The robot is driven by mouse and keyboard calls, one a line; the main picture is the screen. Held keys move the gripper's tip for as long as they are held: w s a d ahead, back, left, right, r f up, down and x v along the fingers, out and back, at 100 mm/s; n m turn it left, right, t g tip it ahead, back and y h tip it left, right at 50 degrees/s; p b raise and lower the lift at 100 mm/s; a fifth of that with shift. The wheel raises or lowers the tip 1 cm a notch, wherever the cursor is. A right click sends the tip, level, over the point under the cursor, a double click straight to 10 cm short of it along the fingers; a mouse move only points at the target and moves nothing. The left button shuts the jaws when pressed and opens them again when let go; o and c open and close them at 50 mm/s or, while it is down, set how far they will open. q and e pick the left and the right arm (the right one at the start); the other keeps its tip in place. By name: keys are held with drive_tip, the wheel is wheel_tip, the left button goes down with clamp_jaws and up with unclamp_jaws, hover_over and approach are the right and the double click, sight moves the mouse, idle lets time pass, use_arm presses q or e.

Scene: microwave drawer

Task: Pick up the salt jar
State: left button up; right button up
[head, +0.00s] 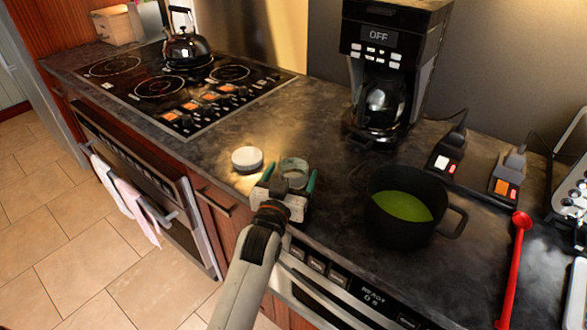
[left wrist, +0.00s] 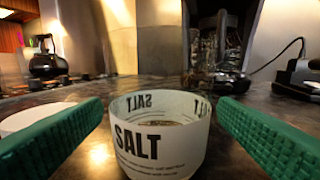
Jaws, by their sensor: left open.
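The salt jar (left wrist: 160,137) is a clear, lidless jar with black SALT lettering, standing upright on the dark counter. In the head view the jar (head: 294,168) sits just beyond my left gripper (head: 289,182). My left gripper is open, with its green fingers on either side of the jar. In the left wrist view the fingers (left wrist: 160,135) flank the jar, with a visible gap at the left; contact at the right is hard to tell. A round white lid (head: 247,157) lies on the counter left of the jar. My right gripper is not in view.
A black pot (head: 378,225) with green contents stands right of the jar. A coffee maker (head: 385,100) stands behind. A black cooktop (head: 175,88) with a kettle (head: 186,49) is at the back left. A red ladle (head: 515,265) lies at the right. The counter's front edge is close to the jar.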

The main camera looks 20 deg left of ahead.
use_arm(q)
drive_tip(key=shift+w, duration=1)
drive_tip(key=shift+s, duration=0.1)
drive_tip(key=shift+c, duration=0.4)
drive_tip(key=c, duration=1)
